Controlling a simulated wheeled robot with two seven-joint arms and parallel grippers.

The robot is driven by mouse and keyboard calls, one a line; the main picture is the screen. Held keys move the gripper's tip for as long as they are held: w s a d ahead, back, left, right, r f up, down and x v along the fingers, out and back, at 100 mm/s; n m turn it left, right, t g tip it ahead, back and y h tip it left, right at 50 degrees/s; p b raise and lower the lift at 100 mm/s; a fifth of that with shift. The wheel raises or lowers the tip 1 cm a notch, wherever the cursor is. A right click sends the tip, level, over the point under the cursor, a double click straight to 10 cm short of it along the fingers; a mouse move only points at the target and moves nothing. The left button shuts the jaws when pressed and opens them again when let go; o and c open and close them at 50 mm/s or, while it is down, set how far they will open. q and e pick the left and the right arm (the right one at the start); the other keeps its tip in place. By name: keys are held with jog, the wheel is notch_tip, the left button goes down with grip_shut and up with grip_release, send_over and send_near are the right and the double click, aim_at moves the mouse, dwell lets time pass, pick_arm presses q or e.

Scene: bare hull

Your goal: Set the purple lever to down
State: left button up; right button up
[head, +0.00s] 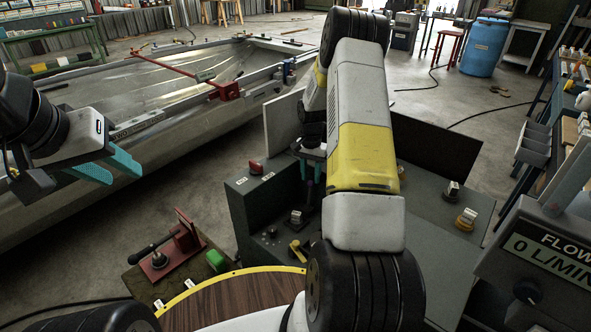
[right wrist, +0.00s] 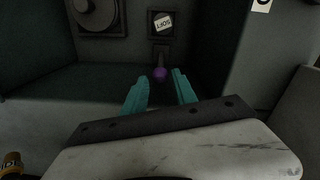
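The purple lever (right wrist: 160,74) shows in the right wrist view as a small purple ball knob on a dark stem, below a white label reading SOFT on a dark panel. My right gripper (right wrist: 160,84) is open, with one teal finger on each side of the knob. Whether the fingers touch it, I cannot tell. In the head view my right gripper (head: 310,172) is partly hidden by my right arm at the dark green console, and I cannot make out the lever there. My left gripper (head: 107,166) is open and empty beside the boat hull.
The console (head: 245,215) carries a red switch (head: 256,167) and other small controls. A red vise-like tool (head: 176,245) and a green button (head: 215,260) stand at lower left. A flow meter (head: 540,255) is at right. The metal hull (head: 170,90) fills the upper left.

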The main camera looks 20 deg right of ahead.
aim_at(311, 181)
jog(key=shift+f, duration=2.15)
grip_shut()
